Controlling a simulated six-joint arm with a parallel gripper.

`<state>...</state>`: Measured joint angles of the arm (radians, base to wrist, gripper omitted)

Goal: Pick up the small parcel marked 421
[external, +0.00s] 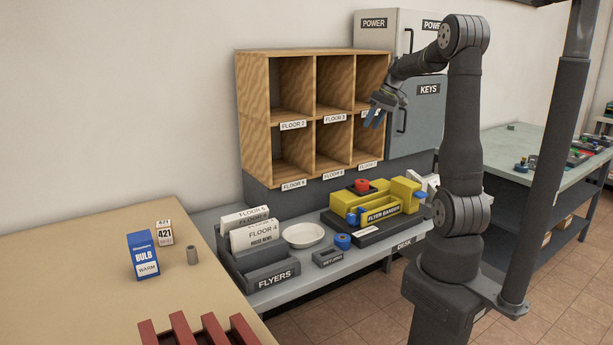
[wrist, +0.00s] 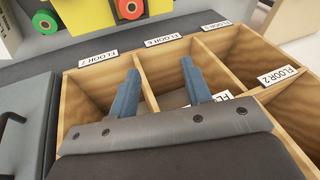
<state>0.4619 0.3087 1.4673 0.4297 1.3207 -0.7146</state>
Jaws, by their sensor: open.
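My gripper (external: 375,117) is in front of the wooden pigeonhole shelf, far to the right of the parcel and higher up. In the wrist view my gripper (wrist: 163,92) has its two blue-grey fingers apart with nothing between them. The parcel is not in the wrist view.
A red slatted rack (external: 205,331) lies at the table's front. The flyers tray (external: 262,268), a white bowl (external: 303,235) and the yellow flyer bander (external: 381,211) are on the desk. The wooden shelf (external: 313,119) is beside my gripper.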

